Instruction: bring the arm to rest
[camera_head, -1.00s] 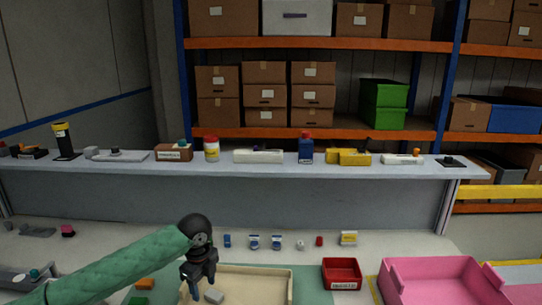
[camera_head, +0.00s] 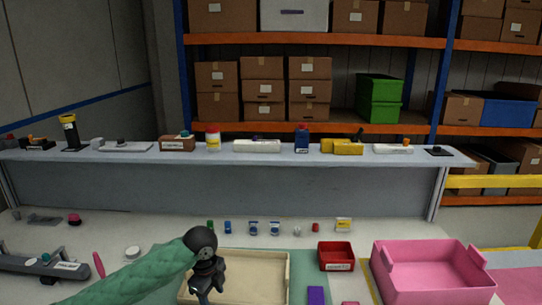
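My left arm comes in from the lower left in a green sleeve. Its dark gripper (camera_head: 200,292) points down over the left part of the cream tray (camera_head: 262,254). The fingers are seen small and partly from behind, so I cannot tell whether they are open or hold anything. The visible tray floor right of the gripper is bare. My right gripper is not in view.
A red bin (camera_head: 336,257) and a pink crate (camera_head: 424,264) stand right of the tray. A purple block (camera_head: 316,295) lies at the bottom edge. Several small items line the table behind the tray. A raised ledge (camera_head: 230,158) with parts runs behind.

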